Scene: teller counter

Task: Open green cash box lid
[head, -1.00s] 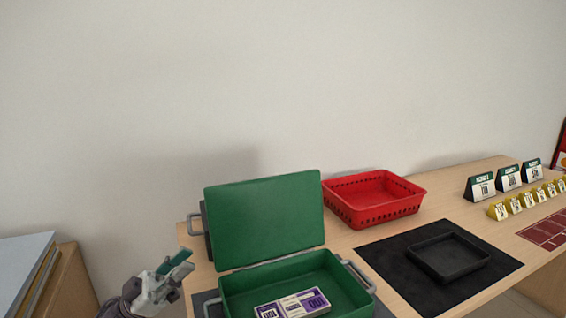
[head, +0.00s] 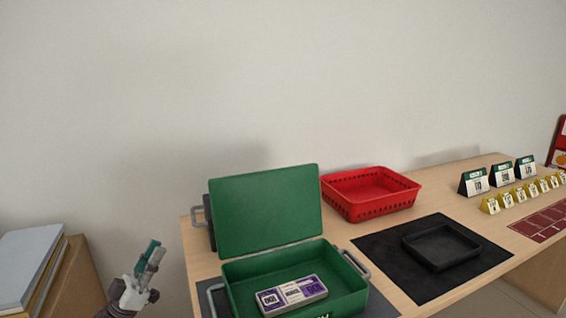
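The green cash box (head: 347,288) stands on the counter at the lower middle of the head view. Its lid (head: 266,210) is raised, standing nearly upright and leaning back at the rear. Bundles of purple-and-white notes (head: 292,294) lie inside. My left gripper (head: 151,255) is in the air left of the box and the counter's edge, apart from the lid. Its fingers point up and overlap from this side, so the gap between them is unclear. It holds nothing that I can see. My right gripper is out of view.
A red basket (head: 370,205) stands behind right of the box. A black tray (head: 441,246) sits on a dark mat (head: 383,265). Several yellow markers (head: 507,200) and small sign cards (head: 501,175) stand at the far right. A side cabinet (head: 75,277) with folders is at the left.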

